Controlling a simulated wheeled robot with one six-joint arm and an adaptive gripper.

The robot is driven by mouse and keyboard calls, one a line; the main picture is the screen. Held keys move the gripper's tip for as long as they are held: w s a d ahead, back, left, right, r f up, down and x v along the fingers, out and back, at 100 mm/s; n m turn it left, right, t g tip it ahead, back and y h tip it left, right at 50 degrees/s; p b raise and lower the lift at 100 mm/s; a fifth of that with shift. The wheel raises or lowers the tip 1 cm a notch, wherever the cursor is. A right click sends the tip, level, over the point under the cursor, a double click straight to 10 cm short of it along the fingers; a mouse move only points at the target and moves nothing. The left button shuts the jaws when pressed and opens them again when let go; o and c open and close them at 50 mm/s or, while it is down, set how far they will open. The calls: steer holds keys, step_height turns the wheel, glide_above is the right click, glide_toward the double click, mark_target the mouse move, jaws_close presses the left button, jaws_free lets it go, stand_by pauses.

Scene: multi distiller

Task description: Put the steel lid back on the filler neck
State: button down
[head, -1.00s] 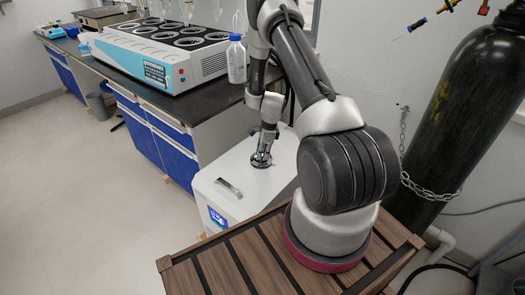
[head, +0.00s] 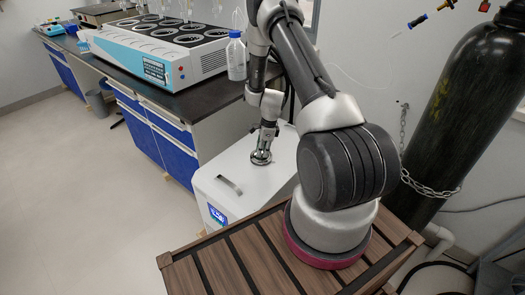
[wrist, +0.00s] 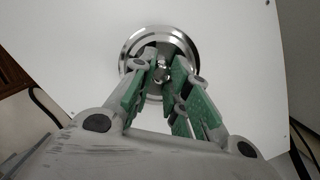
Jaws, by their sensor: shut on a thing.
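My gripper (head: 263,152) points down over the top of the white cabinet-like unit (head: 225,187). In the wrist view the green-padded fingers of my gripper (wrist: 162,70) are closed on the small knob in the middle of the round steel lid (wrist: 130,48). The lid is at the filler neck's place on the white top, and its shiny rim shows around the fingers. In the head view the lid (head: 261,160) is a small bright disc under the gripper. The neck itself is hidden beneath it, so I cannot tell how fully the lid is seated.
A metal handle (head: 230,185) lies on the white top, left of the gripper. A dark bench (head: 190,103) with a multi-position distiller (head: 160,55) and a blue-capped bottle (head: 236,58) stands behind. A chained black gas cylinder (head: 465,110) stands at right.

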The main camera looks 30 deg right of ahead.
steer(key=shift+f, duration=0.6)
stand_by(0.3)
steer(key=c, duration=1.3)
jaws_free()
step_height(320, 180, up, 12)
steer(key=d, duration=0.2)
steer(key=shift+s, duration=0.45)
steer(key=shift+f, duration=0.1)
